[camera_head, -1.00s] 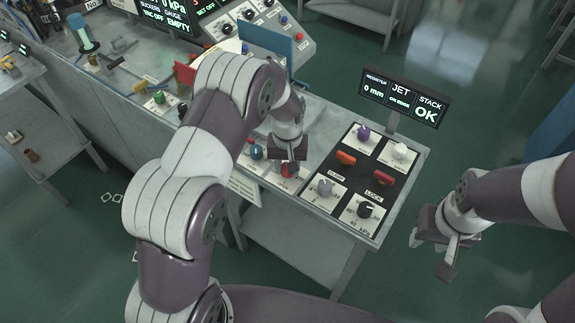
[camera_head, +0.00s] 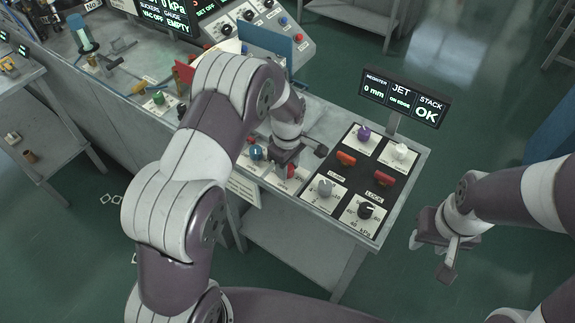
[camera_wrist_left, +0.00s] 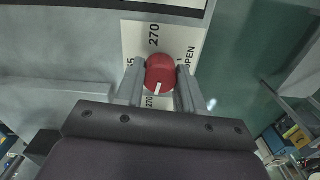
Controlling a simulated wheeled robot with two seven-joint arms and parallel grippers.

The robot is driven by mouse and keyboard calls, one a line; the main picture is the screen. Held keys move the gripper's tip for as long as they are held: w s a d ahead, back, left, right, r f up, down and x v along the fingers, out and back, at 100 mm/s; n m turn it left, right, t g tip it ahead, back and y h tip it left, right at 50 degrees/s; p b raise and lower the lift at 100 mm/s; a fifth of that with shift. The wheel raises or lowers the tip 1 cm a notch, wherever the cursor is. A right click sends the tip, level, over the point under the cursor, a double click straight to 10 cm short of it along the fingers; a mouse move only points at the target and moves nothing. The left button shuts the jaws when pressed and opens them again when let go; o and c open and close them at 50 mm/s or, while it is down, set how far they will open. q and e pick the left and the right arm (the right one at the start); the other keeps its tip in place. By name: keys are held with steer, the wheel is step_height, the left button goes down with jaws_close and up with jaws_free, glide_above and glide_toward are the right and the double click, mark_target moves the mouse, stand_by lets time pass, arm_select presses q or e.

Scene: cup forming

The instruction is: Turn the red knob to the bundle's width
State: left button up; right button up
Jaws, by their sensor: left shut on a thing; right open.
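The red knob (camera_head: 291,171) is on the panel at the bench's front edge, mostly hidden under my left gripper (camera_head: 291,163) in the head view. In the left wrist view the red knob (camera_wrist_left: 160,68) sits between the fingers of my left gripper (camera_wrist_left: 160,85), which is shut on it. Its white mark points down in that view, towards a printed "270". Another "270" stands above it and "OPEN" to its right. I cannot pick out the bundle for certain. My right gripper (camera_head: 447,256) is open and empty, off the bench's right end.
A blue knob (camera_head: 256,152) sits left of the red one. A black panel with a purple knob (camera_head: 363,132), red switches and a black knob (camera_head: 366,210) is to the right. A display (camera_head: 405,97) reads "0 mm", "ON EDGE" and "STACK OK". Floor is clear around my right gripper.

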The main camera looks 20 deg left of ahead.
arm_select(q)
steer(key=shift+w+r+n, duration=0.15)
steer(key=shift+n, duration=0.95)
steer(key=shift+w+r+n, duration=0.1)
steer(key=shift+n, duration=1)
steer(key=o, duration=1)
steer(key=shift+o, duration=0.2)
steer(key=shift+s+f, duration=0.15)
step_height(320, 180, up, 13)
steer(key=b, duration=0.1)
